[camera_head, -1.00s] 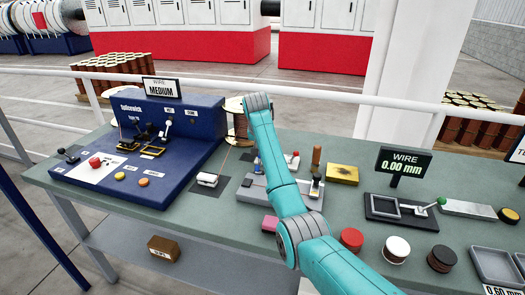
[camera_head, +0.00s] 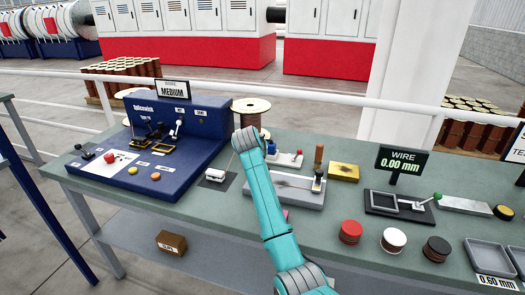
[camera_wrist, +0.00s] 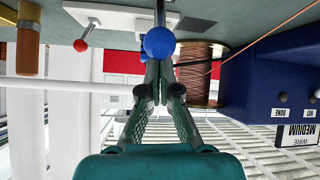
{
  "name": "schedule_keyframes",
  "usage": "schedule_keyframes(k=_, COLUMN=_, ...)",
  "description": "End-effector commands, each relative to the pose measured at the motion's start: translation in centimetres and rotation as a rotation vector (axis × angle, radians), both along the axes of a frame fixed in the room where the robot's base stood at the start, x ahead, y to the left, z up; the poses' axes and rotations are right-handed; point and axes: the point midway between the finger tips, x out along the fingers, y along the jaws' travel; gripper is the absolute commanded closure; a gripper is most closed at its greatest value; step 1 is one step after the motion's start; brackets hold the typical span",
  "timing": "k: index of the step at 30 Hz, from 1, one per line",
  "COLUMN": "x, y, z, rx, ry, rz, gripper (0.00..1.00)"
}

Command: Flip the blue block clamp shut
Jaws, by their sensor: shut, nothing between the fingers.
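In the wrist view a blue ball knob (camera_wrist: 159,42) stands at the tips of my gripper (camera_wrist: 155,70), on what looks like a clamp's lever. I cannot tell whether the fingers touch it. My gripper is shut with nothing between its fingers. In the head view my arm hides the gripper and the knob. The blue clamp's body and how far its lever is turned cannot be made out.
A red-knobbed lever (camera_wrist: 81,45) is close by in the wrist view. A wire spool (camera_head: 251,108) stands behind my arm. The blue machine (camera_head: 165,140) is left. A grey block (camera_head: 297,190) and yellow block (camera_head: 344,172) are right.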

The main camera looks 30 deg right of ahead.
Motion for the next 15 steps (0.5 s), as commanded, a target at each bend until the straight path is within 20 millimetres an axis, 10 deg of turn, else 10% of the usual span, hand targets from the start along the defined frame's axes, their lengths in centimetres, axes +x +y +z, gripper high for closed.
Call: schedule_keyframes(k=15, x=-0.89, y=1.12, z=-0.38, rx=-0.125, ry=-0.098, rz=-0.001, gripper=1.00)
